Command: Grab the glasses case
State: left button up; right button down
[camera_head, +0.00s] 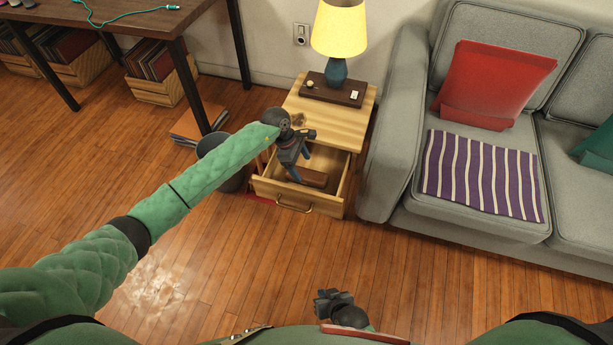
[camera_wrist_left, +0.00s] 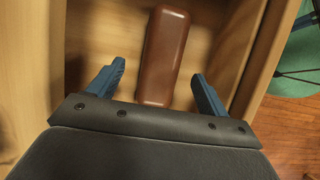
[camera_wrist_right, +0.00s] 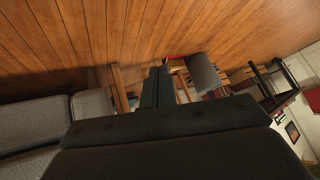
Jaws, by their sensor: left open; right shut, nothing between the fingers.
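The brown glasses case (camera_head: 312,177) lies in the open drawer (camera_head: 330,202) of the wooden nightstand. In the left wrist view the case (camera_wrist_left: 165,57) is a long, rounded reddish-brown box on the drawer floor. My left gripper (camera_head: 298,172) is over the drawer, open, pointing down. In its wrist view the left gripper's fingers (camera_wrist_left: 155,95) are spread either side of the case's near end, and I cannot tell how far above it they are. My right gripper (camera_head: 322,300) is low at the front, away from the drawer. Its fingers (camera_wrist_right: 160,72) are together and empty.
A lamp (camera_head: 338,50) stands on a dark board (camera_head: 332,90) on the nightstand (camera_head: 322,123). A grey sofa (camera_head: 390,150) is close on the right, and a dark bin (camera_head: 222,160) is left of the drawer. The wooden floor in front is clear.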

aim_at(306, 173)
pick_arm(q)
jog(key=x, duration=0.4)
jog(key=shift+s+d+p, duration=0.2)
jog(key=shift+p, duration=0.15)
jog(key=shift+d+f, duration=0.1)
jog(key=shift+f, duration=0.25)
jog(key=c, duration=1.1)
pick_arm(e)
notch_tip(306, 173, up, 3)
jog(key=shift+w+a+g, duration=0.1)
jog(key=shift+w+g, duration=0.05)
jog(key=shift+g, duration=0.15)
